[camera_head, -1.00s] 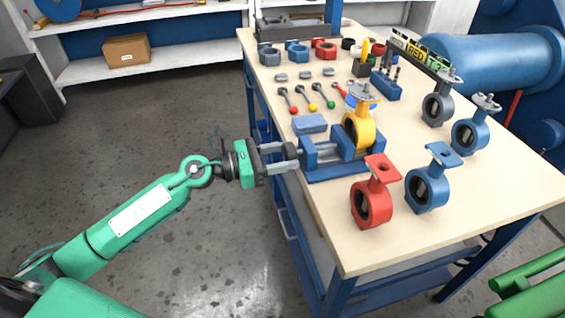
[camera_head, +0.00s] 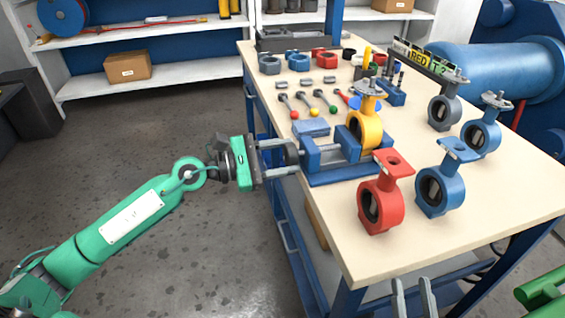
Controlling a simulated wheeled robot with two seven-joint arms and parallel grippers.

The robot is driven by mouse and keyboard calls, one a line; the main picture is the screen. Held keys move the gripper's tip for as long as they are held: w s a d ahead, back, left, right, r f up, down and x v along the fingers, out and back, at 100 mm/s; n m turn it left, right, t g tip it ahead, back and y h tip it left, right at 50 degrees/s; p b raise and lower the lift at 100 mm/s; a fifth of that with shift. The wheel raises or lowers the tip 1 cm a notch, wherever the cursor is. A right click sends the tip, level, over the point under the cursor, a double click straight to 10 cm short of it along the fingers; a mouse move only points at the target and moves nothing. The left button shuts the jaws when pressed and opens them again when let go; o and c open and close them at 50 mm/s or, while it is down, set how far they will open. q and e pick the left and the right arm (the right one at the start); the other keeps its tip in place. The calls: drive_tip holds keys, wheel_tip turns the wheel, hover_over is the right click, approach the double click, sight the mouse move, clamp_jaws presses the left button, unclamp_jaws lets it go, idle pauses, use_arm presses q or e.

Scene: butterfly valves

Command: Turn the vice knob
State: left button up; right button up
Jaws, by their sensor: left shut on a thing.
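The blue vice (camera_head: 350,170) sits at the left edge of the workbench, with a yellow butterfly valve (camera_head: 368,130) clamped upright in its jaws. Its dark round knob (camera_head: 292,153) is at the left end of the screw, over the bench edge. My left gripper (camera_head: 290,155) comes in from the left and is shut on the knob, one finger above and one below; the fingers partly hide it. My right gripper (camera_head: 414,297) shows only as two grey fingers at the bottom edge, apart, with nothing between them.
A red valve (camera_head: 381,200) and a blue valve (camera_head: 439,188) stand right of the vice. Several small tools with coloured knobs (camera_head: 313,112) lie behind it. More valves (camera_head: 481,133) stand at the right. The bench's front right (camera_head: 500,205) is clear.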

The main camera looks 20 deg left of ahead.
use_arm(q)
drive_tip(key=shift+f+m+b, duration=0.1)
drive_tip(key=shift+m+b, duration=0.3)
drive_tip(key=shift+b, duration=0.05)
use_arm(e)
drive_tip(key=shift+s+d+r+t+y, duration=0.15)
drive_tip(key=shift+d+r+t, duration=0.15)
drive_tip(key=shift+r+t, duration=0.4)
drive_tip(key=shift+s+d+r+t+y, duration=0.2)
drive_tip(key=shift+r+t, duration=0.25)
drive_tip(key=shift+r, duration=0.6)
drive_tip(key=shift+s+d+r+t+h, duration=0.1)
drive_tip(key=shift+d+r+t, duration=0.25)
drive_tip(key=shift+r+t, duration=0.35)
drive_tip(key=shift+r, duration=0.15)
use_arm(q)
drive_tip(key=o, duration=1)
drive_tip(key=shift+a, duration=0.1)
